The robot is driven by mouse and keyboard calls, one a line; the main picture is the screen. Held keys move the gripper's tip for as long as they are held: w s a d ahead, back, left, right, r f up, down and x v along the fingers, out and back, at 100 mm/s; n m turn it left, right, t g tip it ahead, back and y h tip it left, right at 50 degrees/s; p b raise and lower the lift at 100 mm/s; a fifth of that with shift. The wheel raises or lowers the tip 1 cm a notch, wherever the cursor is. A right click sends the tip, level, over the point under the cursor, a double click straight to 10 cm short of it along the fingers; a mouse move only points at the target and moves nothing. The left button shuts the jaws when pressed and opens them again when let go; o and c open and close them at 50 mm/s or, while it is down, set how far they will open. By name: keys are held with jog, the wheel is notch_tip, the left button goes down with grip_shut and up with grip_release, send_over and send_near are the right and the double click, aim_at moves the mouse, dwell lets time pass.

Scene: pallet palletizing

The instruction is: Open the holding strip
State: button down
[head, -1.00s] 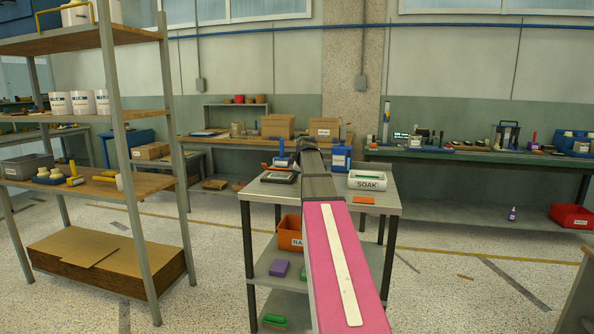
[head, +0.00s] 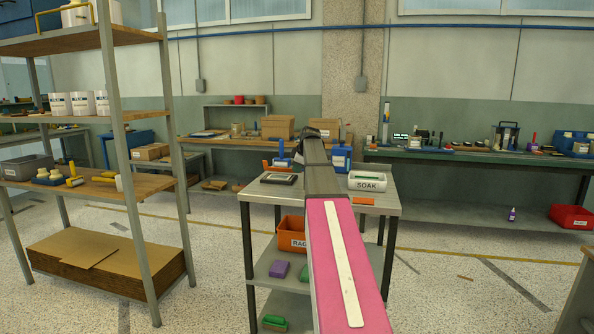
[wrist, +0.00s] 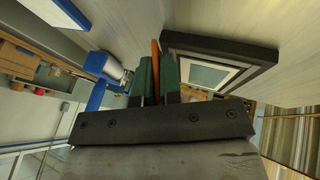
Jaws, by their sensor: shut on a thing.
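My gripper (wrist: 157,75) shows in the wrist view with two green finger pads. It is shut on a thin orange strip (wrist: 155,52) that stands between the pads. I cannot tell whether this orange piece is the holding strip. In the wrist view a dark frame (wrist: 220,48) with a pale inner panel lies just to the right of the fingers. The frame also shows on the small table in the head view (head: 279,178). In the head view my arm hides the gripper's fingertips.
A blue-handled tool (head: 281,154) stands behind the frame on the grey table (head: 330,203). A blue container (head: 341,157) and a white SOAK tray (head: 367,181) are to the right. A flat orange piece (head: 363,201) lies near the right edge. A shelf rack (head: 120,150) stands left.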

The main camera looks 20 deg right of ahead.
jog(key=w+g+y, duration=0.1)
jog(key=d+g+y, duration=0.1)
jog(key=g, duration=0.1)
jog(key=shift+w+r+m+g, duration=0.2)
jog(key=shift+w+m+g, duration=0.1)
jog(key=shift+w+m, duration=0.1)
jog(key=shift+w+d+f+m+g+y, duration=0.1)
jog(key=shift+w+d+m+g+y, duration=0.05)
jog(key=shift+g+y, duration=0.4)
jog(key=shift+w+d+m+g+y, duration=0.15)
jog(key=shift+g+y, duration=0.2)
jog(key=shift+g, duration=0.3)
jog(key=c, duration=1.6)
grip_release()
jog(key=shift+s, duration=0.1)
